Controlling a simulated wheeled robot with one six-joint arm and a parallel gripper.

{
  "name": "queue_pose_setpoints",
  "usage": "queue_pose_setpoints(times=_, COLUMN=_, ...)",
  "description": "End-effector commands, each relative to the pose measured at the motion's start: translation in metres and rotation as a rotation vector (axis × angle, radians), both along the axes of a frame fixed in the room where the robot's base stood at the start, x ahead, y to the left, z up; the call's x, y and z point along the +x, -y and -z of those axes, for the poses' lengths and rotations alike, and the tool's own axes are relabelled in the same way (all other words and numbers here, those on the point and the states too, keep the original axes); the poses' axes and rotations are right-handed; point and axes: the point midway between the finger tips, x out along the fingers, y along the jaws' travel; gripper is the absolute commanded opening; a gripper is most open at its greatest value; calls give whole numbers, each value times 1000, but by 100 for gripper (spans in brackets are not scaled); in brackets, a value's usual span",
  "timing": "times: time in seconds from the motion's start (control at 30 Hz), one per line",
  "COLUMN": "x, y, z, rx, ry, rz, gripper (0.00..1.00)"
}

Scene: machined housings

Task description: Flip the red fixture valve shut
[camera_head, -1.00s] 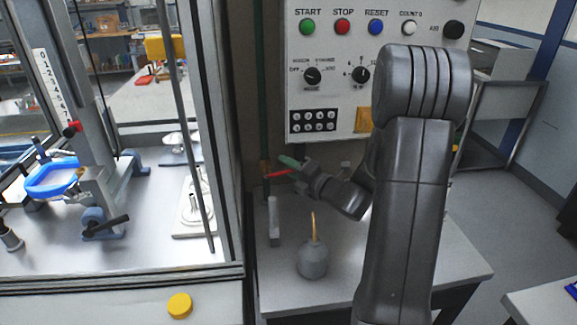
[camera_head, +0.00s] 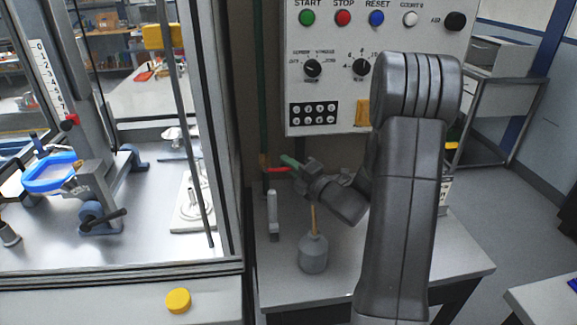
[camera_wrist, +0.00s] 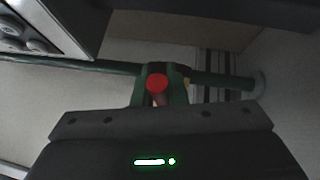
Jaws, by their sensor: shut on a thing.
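The red valve handle (camera_head: 278,169) sticks out to the right from a brass-coloured valve body (camera_head: 264,162) on the green vertical pipe (camera_head: 262,110), left of the control panel. It lies about level, across the pipe. My gripper (camera_head: 290,162) reaches it from the right, and its green fingers are at the handle's outer end. In the wrist view, the handle's round red end (camera_wrist: 157,83) sits between the two green fingers of my gripper (camera_wrist: 160,90), which are shut on it. The fingers hide part of the handle and valve body.
A grey oil can (camera_head: 313,254) with an upright spout stands on the table (camera_head: 400,270) below my gripper. A light upright block (camera_head: 272,215) stands below the valve. The control panel (camera_head: 350,90) is behind. A glazed machine enclosure (camera_head: 232,150) closes off the left.

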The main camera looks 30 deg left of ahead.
Motion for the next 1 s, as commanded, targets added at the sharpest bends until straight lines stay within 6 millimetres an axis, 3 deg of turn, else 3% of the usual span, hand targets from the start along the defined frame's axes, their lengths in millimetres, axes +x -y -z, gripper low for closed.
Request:
queue_pose_setpoints(times=0.03, x=0, y=0, z=7, rx=22, ry=-22, rz=0, gripper=0)
queue_pose_setpoints(times=0.4, x=0, y=1, z=6, rx=52, ry=-49, rz=0, gripper=0)
queue_pose_setpoints(times=0.43, x=0, y=1, z=6, rx=52, ry=-49, rz=0, gripper=18)
queue_pose_setpoints(times=0.5, x=0, y=1, z=6, rx=52, ry=-48, rz=0, gripper=32)
queue_pose_setpoints(times=0.53, x=0, y=1, z=6, rx=52, ry=-48, rz=0, gripper=34)
queue_pose_setpoints(times=0.83, x=0, y=2, z=5, rx=52, ry=-46, rz=0, gripper=34)
queue_pose_setpoints(times=1.0, x=-3, y=20, z=10, rx=51, ry=-47, rz=4, gripper=34)
